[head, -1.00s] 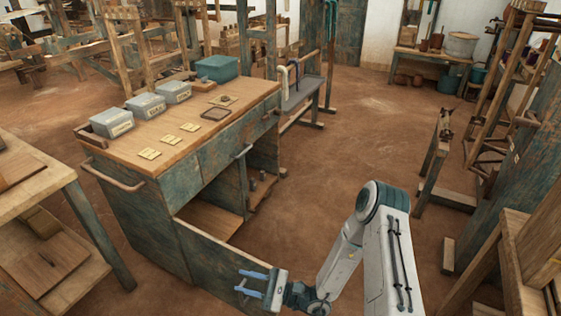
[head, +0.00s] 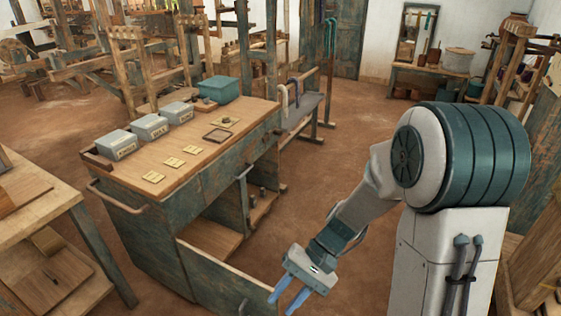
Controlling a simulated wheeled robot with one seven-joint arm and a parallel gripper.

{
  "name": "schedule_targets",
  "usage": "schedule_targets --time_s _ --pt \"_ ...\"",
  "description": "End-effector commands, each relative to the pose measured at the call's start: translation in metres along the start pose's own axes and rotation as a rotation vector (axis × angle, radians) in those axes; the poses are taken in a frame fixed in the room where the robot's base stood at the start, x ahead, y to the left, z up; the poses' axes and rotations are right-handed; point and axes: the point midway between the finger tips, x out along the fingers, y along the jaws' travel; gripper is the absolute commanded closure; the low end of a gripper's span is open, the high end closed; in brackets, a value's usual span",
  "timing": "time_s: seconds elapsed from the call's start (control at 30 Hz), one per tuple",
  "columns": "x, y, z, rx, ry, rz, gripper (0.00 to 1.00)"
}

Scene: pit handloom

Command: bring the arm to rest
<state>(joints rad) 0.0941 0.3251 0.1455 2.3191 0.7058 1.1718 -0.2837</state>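My gripper (head: 283,299) is at the lower middle of the head view, its two blue fingers pointing down and to the left. A gap shows between the fingers and I see nothing in it. It is in front of the wooden-topped workbench (head: 196,152), near the bench's lower front panel (head: 218,283). I cannot tell how far the fingers are from that panel. My arm is bent, with its elbow high at the right.
On the bench stand several labelled grey boxes (head: 115,145), a teal box (head: 219,89), a small dark tray (head: 217,135) and yellow cards (head: 153,176). A wooden table (head: 40,225) stands at the left. Bare floor (head: 350,125) lies beyond the bench's right side.

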Motion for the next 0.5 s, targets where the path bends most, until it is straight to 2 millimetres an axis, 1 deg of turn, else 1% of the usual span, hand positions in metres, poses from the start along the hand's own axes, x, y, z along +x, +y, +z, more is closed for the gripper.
schedule_targets --time_s 0.03,0.27,0.5 --pt "-0.013 0.0 0.01 -0.021 0.048 0.05 0.7" --pt "-0.059 0.014 0.042 -0.09 0.254 0.262 0.7" --pt "-0.111 0.025 0.075 -0.155 0.5 0.447 0.7"
